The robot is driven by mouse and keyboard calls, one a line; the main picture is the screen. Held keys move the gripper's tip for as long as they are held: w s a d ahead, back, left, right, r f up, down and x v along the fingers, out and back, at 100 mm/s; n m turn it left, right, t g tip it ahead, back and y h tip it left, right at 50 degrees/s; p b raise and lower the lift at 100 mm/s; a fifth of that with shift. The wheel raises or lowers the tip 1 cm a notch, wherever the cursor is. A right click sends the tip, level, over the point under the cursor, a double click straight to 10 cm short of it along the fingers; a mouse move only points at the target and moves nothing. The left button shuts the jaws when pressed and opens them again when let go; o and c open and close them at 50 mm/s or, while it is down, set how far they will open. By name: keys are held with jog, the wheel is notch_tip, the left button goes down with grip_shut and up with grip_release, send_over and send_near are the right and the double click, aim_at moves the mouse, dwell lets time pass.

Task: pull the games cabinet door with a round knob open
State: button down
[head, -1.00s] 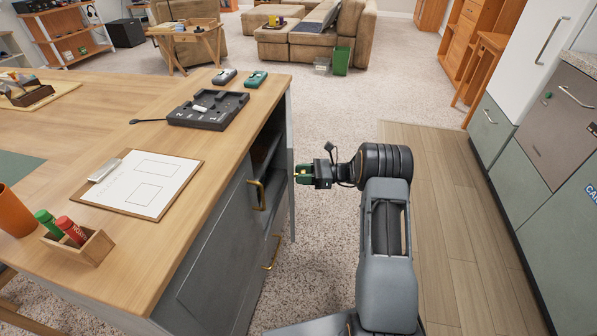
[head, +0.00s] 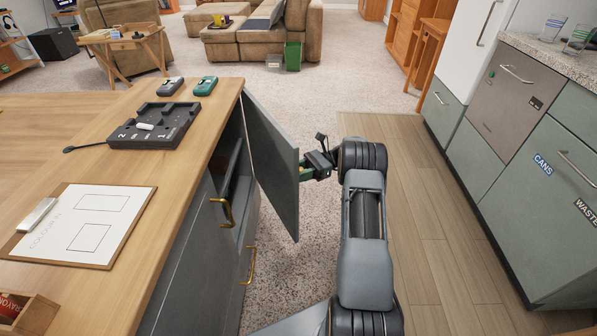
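The games cabinet door (head: 268,165) is a grey panel on the end of the wooden-topped counter. It stands swung well out from the dark cabinet opening (head: 236,165), with its hinge side at the far corner. My gripper (head: 304,173) is at the door's outer face, near its free edge. Its green fingers are closed around a small brass-coloured spot, which I take to be the round knob; the fingers hide most of it.
Brass bar handles (head: 223,211) stick out from the nearer counter fronts. The counter top holds a black tray (head: 152,124) and a clipboard (head: 85,226). Grey-green cabinets (head: 540,185) line the right side. Carpet and wood floor (head: 420,200) between are clear.

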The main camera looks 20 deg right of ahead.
jog(key=c, duration=0.7)
grip_release()
jog(key=shift+a, duration=0.15)
jog(key=shift+c, duration=0.2)
jog(key=shift+r, duration=0.5)
notch_tip(320, 180, up, 3)
jog(key=shift+s+r+p, duration=0.1)
jog(key=shift+s+p, duration=0.05)
jog(key=shift+p, duration=0.75)
jog(key=s+a+r+p, duration=0.1)
jog(key=s+r+p, duration=0.1)
jog(key=s+r, duration=0.2)
jog(key=s+a+r+p, duration=0.1)
jog(key=s+r+p, duration=0.1)
jog(key=s+r, duration=0.3)
jog(key=shift+s+a+p, duration=0.25)
jog(key=shift+s+p, duration=0.05)
jog(key=shift+s, duration=2)
jog(key=shift+f, duration=0.1)
jog(key=shift+c, duration=0.2)
